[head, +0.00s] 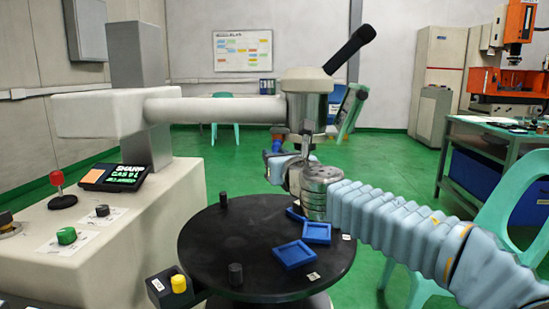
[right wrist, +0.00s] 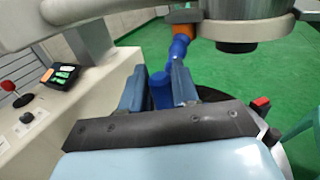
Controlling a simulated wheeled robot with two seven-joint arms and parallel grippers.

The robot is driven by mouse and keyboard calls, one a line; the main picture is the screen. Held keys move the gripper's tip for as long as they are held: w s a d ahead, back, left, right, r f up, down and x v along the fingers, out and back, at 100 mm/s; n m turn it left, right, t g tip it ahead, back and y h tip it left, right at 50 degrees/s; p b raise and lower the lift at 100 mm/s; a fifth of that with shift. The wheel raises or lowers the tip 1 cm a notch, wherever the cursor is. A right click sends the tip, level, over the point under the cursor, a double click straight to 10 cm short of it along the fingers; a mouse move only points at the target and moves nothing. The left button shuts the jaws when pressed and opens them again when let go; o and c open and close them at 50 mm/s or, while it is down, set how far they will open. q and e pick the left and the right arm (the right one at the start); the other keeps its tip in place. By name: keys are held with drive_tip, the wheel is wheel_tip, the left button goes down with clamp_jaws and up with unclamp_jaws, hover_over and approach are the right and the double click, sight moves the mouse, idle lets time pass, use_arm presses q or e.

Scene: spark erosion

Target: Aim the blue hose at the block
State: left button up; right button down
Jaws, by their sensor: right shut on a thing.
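The blue hose (right wrist: 181,45) hangs from an orange fitting under the machine head and bends down in jointed segments. In the right wrist view its lower end lies between the two blue fingers of my right gripper (right wrist: 159,82), which is shut on it. In the head view a short piece of the hose (head: 277,145) shows just above my right gripper (head: 274,160), below the machine head and above the round black table. My arm and gripper hide part of the hose's lower end. I cannot make out the block in either view. My left gripper is not in view.
The round black table (head: 225,245) carries blue trays (head: 294,254) and small dark knobs. The machine head (head: 304,103) hangs close above my right gripper. A control console (head: 100,240) with buttons stands at left. A green chair (head: 505,215) is at right.

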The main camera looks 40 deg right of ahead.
drive_tip(key=shift+d+f, duration=0.15)
drive_tip(key=shift+f, duration=0.15)
drive_tip(key=c, duration=1.1)
unclamp_jaws()
drive_tip(key=shift+o, duration=0.6)
drive_tip(key=shift+w+d+f, duration=0.1)
drive_tip(key=shift+r, duration=0.2)
drive_tip(key=shift+s+a, duration=0.2)
drive_tip(key=shift+s, duration=0.15)
drive_tip(key=p+v, duration=0.3)
drive_tip(key=v, duration=1)
